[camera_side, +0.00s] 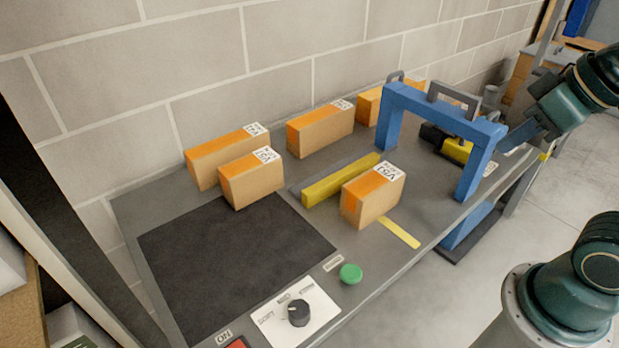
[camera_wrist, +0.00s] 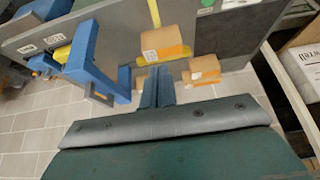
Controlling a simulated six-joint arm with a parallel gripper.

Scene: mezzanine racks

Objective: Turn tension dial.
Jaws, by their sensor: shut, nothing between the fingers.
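The tension dial is a black knob (camera_side: 299,312) with a light pointer mark, on a white plate (camera_side: 272,327) at the table's front edge in the side view. Printed words arc around it; the pointer's exact setting is too small to tell. I cannot make out the dial in the wrist view. My gripper (camera_side: 508,145) is at the far right of the side view, by the blue arch and well away from the dial. In the wrist view my gripper's fingers (camera_wrist: 158,78) are together and empty, pointing towards the boxes.
A blue arch (camera_side: 440,108) spans the table's right part. Several orange-topped boxes, one in front (camera_side: 373,197), stand around a yellow bar (camera_side: 340,180). A green button (camera_side: 350,274) and red button (camera_side: 236,343) flank the plate. The black mat (camera_side: 230,260) is clear.

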